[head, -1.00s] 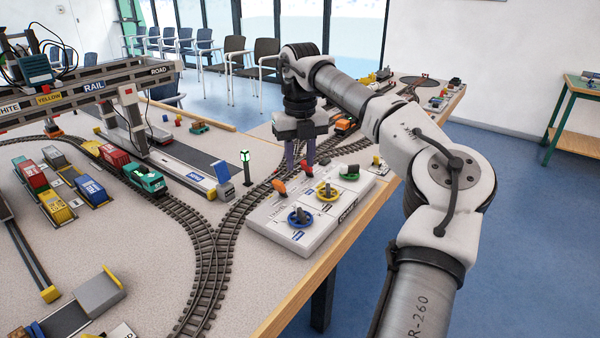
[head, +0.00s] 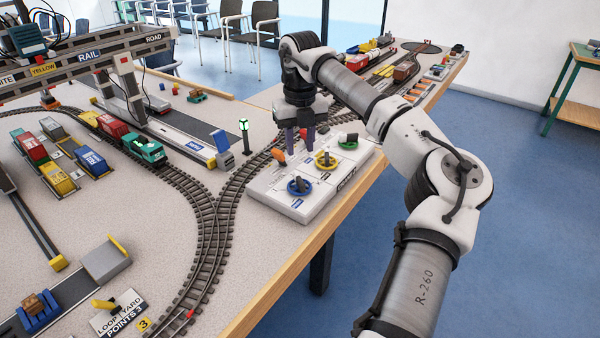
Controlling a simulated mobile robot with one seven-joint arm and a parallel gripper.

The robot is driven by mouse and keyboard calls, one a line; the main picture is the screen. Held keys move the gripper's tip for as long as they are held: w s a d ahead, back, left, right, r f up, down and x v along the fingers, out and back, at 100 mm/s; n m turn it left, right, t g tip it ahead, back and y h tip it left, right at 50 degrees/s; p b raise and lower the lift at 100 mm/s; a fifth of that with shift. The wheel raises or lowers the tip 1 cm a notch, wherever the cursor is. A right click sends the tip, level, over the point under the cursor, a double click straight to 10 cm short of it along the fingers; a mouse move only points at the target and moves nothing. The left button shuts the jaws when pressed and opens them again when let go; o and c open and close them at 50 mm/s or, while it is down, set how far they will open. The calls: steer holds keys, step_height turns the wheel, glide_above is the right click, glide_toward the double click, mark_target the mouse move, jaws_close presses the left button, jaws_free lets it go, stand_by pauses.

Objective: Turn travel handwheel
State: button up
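A white control panel (head: 262,198) sits near the table's front edge. It carries a blue handwheel (head: 299,187), a yellow handwheel (head: 326,160) and a green-ringed control (head: 348,142). An orange lever (head: 279,157) stands at its left, and a red lever knob (head: 303,132) is partly hidden by my fingers. The labels are too small to tell which wheel is travel. My gripper (head: 300,150) points down over the panel's back half, beyond the blue wheel and left of the yellow one. Its purple fingers are apart with a gap between them. It holds no wheel.
Model track (head: 215,230) curves past the panel's left side. A green signal post (head: 244,136) stands behind it. A gantry crane (head: 85,70) and trains stand at the left. Wagons and blocks lie beyond my arm.

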mark_target(300, 179)
step_height(300, 179, down, 10)
steer(key=shift+r+p, duration=0.1)
steer(key=shift+p, duration=0.3)
steer(key=shift+c, duration=0.2)
jaws_close()
